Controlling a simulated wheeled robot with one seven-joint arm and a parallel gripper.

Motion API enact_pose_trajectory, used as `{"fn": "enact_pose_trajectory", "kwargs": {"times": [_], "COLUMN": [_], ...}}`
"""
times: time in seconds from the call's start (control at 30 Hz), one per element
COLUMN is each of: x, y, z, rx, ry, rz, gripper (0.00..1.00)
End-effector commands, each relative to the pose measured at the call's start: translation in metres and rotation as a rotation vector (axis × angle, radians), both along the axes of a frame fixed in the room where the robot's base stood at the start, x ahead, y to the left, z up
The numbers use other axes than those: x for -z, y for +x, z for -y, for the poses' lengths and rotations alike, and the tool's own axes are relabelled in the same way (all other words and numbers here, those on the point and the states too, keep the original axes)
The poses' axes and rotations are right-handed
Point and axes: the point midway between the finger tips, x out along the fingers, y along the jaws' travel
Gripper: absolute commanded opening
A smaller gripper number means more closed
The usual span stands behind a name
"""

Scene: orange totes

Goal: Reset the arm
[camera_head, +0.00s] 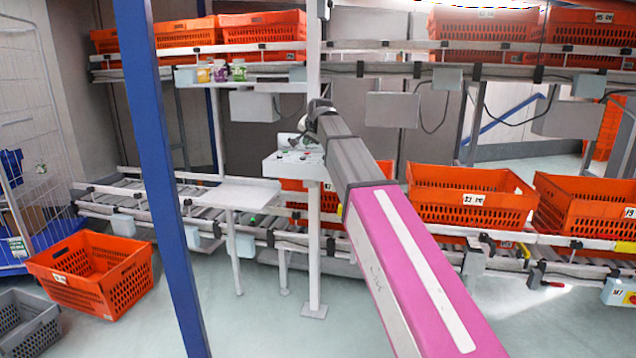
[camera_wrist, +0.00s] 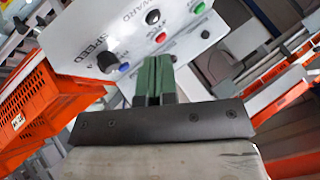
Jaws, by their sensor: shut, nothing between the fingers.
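My gripper (camera_wrist: 157,78) shows in the wrist view as two green fingers, shut together with nothing between them. The fingertips are in front of a white control panel (camera_wrist: 90,35) with a black knob marked SPEED and several coloured buttons; I cannot tell whether they touch it. In the head view my arm (camera_head: 352,160), grey and pink, reaches forward from the lower right to the same panel (camera_head: 285,168) on a white post. The gripper itself is mostly hidden behind the arm there.
A blue post (camera_head: 160,170) stands at the left front. Orange totes sit on the upper rack and on the lower conveyor at right (camera_head: 470,205). One orange tote (camera_head: 95,285) and a grey crate (camera_head: 28,325) stand on the floor at left. A small shelf (camera_head: 250,86) holds jars.

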Motion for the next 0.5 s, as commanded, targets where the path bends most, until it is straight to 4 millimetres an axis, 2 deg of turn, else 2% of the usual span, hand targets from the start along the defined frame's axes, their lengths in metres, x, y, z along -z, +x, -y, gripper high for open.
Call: {"fn": "enact_pose_trajectory", "kwargs": {"times": [0.27, 0.5], "x": [0.038, 0.087], "y": [-0.008, -0.021], "z": [0.015, 0.035], "rx": [-0.008, -0.025], "ry": [-0.037, -0.088], "rz": [-0.032, -0.077], "gripper": [0.00, 0.00]}}
